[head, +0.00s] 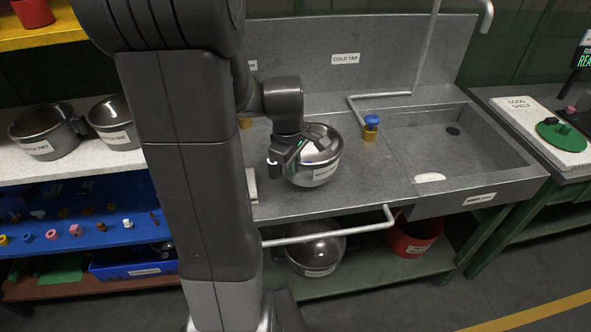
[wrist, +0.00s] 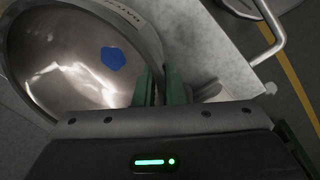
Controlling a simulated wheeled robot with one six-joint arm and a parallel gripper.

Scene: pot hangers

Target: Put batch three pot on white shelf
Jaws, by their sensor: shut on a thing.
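A shiny steel pot (head: 318,152) is at the grey counter beside the sink, its label too small to read. My gripper (head: 291,160) is shut on the left side of this pot. In the wrist view, the green fingers close at the edge of the pot (wrist: 70,60), and a blue patch shows inside it. I cannot tell whether the pot rests on the counter or hangs just above it. The white shelf (head: 75,170) is at the left, bearing the batch two pot (head: 42,132) and another labelled pot (head: 112,120), partly hidden by my arm.
A blue-topped tap (head: 371,124) stands right of the pot, before the sink (head: 450,140). A rail (head: 335,230) runs along the counter front. Another steel pot (head: 316,250) and a red bucket (head: 412,238) sit below. A blue shelf (head: 70,215) with small parts lies under the white shelf.

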